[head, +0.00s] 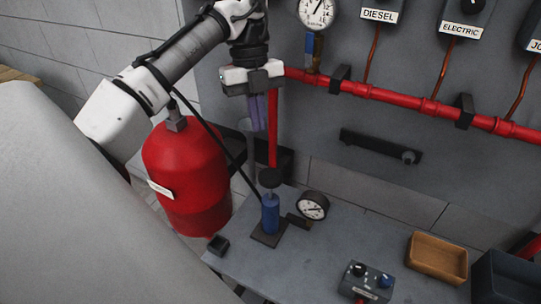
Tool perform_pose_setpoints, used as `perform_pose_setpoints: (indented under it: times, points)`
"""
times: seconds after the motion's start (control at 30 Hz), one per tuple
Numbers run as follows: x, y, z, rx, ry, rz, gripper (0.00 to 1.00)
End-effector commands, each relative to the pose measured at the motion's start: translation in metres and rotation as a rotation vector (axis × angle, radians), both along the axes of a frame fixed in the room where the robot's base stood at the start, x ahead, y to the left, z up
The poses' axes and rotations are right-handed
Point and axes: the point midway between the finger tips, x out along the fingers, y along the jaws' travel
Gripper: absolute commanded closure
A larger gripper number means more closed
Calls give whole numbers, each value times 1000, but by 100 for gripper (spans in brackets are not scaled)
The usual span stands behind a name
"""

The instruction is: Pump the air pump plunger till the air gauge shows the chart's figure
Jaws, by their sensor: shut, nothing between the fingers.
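The air pump (270,213) is a blue cylinder standing upright on a dark base plate on the grey bench. Its plunger (270,178) has a round black top close above the blue body. The air gauge (313,206) is a small white dial in a black rim, beside the pump on its right. Its reading is too small to make out. My gripper (259,128) points down above the plunger, apart from it in the picture. Its fingers are shut and empty. No chart is in view.
A red tank (187,175) hangs at left, close to my arm. A red pipe (390,100) crosses the wall, with a pressure gauge (317,11) above it. A control box (366,282) and a brown tray (437,258) stand at the bench's right. The bench middle is clear.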

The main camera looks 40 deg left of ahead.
Motion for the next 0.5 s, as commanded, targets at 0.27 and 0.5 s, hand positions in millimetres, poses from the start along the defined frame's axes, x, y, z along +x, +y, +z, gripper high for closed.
perform_pose_setpoints:
  times: [0.27,0.5]
  points:
    - [3,7,29,-1,0,0,100]
    - [4,7,31,-1,-1,-1,100]
